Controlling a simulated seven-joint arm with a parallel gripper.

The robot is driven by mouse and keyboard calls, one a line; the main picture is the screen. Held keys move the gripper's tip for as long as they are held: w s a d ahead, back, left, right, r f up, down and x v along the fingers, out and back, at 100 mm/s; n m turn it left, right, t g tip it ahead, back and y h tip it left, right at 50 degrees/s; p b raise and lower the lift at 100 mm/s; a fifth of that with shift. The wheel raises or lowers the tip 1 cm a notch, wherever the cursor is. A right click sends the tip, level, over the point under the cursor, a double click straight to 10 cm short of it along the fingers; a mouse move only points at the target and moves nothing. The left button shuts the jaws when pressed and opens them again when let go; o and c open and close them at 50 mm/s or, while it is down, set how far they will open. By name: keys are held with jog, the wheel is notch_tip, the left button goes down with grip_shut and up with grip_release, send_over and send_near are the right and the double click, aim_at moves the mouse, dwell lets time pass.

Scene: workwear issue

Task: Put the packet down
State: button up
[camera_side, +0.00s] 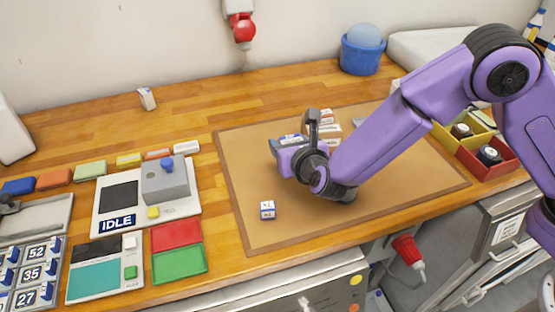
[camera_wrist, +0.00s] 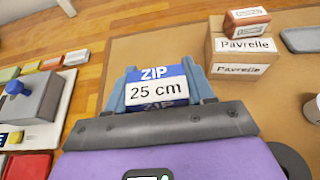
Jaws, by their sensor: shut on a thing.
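In the wrist view my gripper (camera_wrist: 157,90) is shut on a blue and white packet (camera_wrist: 155,92) printed "ZIP" and "25 cm". Its two grey-blue fingers stand at the packet's left and right sides. In the side view my gripper (camera_side: 289,141) is over the brown mat (camera_side: 270,235), near its middle, and the packet (camera_side: 290,138) is partly hidden by my gripper. I cannot tell whether the packet touches the mat.
A small white and blue box (camera_side: 267,210) sits on the mat's front left. A grey device (camera_side: 165,181) stands left of the mat. The mat's left part is mostly clear.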

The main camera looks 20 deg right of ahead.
jog(key=f, duration=0.1)
jog(key=w+a+f, duration=0.1)
jog(key=w+f, duration=0.1)
jog(key=shift+w+a+f, duration=0.2)
jog(key=shift+a+f, duration=0.05)
jog(key=shift+a, duration=0.05)
jog(key=shift+f, duration=1.55)
jog(key=shift+f, duration=0.1)
jog(key=o, duration=1)
jog(key=v, duration=1.2)
